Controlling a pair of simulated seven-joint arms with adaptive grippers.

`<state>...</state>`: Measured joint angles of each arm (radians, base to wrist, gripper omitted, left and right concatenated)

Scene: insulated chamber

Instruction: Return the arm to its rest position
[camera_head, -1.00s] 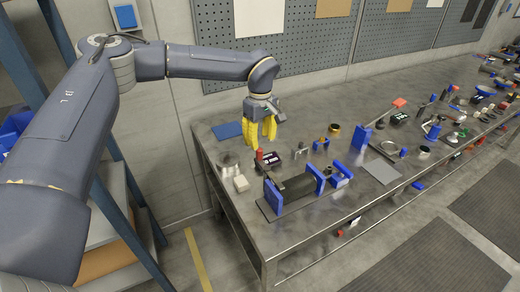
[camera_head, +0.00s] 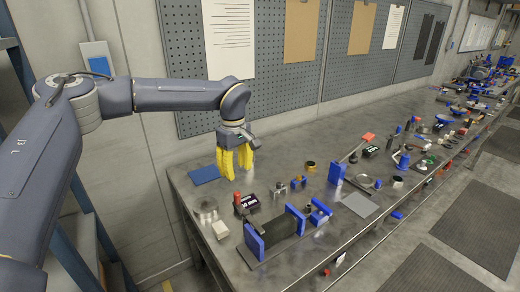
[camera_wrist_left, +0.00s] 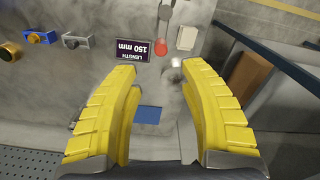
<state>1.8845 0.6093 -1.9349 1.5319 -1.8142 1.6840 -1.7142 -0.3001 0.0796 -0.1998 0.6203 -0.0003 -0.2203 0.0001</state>
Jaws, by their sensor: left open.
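My left arm (camera_head: 165,95) comes in from the left in the head view. My left gripper (camera_head: 235,178) has yellow fingers that point down over the far left end of the metal workbench (camera_head: 330,185). In the left wrist view the two yellow fingers (camera_wrist_left: 160,100) are spread apart, with nothing between them. A blue mat (camera_head: 204,175) lies on the bench just left of the gripper; in the left wrist view the blue patch (camera_wrist_left: 148,115) shows between the fingers. My right gripper is not in view.
A dark length sign (camera_head: 249,201), a red-tipped item (camera_head: 237,198), a white block (camera_head: 220,229) and a blue-ended fixture (camera_head: 275,232) stand near the gripper. Several tools fill the bench to the right. A pegboard wall (camera_head: 285,60) rises behind. A blue-framed shelf stands at the left.

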